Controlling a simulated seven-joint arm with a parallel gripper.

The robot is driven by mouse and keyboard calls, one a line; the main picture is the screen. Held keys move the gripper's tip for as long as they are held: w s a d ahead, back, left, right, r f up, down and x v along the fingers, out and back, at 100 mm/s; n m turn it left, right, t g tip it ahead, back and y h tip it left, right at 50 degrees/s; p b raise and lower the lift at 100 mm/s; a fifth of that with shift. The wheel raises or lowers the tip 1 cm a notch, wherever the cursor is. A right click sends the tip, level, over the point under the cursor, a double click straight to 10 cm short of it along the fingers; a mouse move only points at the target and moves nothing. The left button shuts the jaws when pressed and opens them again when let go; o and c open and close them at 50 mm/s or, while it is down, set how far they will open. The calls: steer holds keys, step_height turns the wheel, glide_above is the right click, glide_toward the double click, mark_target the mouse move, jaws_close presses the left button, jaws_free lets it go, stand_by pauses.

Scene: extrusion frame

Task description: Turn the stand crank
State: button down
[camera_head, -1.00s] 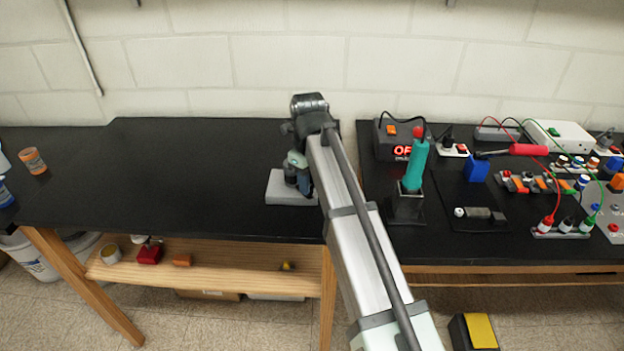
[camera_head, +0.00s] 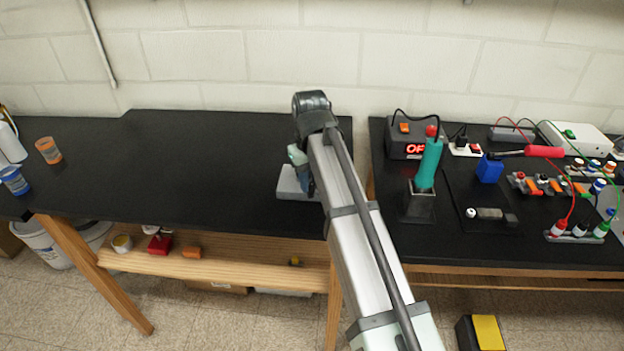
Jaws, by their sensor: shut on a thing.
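The grey stand base (camera_head: 287,186) sits on the black table, near its right end. My arm crosses in front of it and hides most of the stand and the crank. My gripper (camera_head: 302,172) is at the stand, partly hidden behind my own arm. It is shut on the part it holds there, which I take to be the crank. The fingertips and the crank's angle cannot be made out.
The right bench holds a teal-handled tool (camera_head: 428,165), a display box (camera_head: 408,142) and several wired connectors. A pale block wall stands behind.

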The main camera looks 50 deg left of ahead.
stand_by(0.5)
steer(key=c, duration=0.9)
jaws_free()
steer(key=shift+c, duration=0.2)
steer(key=shift+r, duration=0.15)
step_height(320, 180, up, 14)
steer(key=shift+f, duration=0.2)
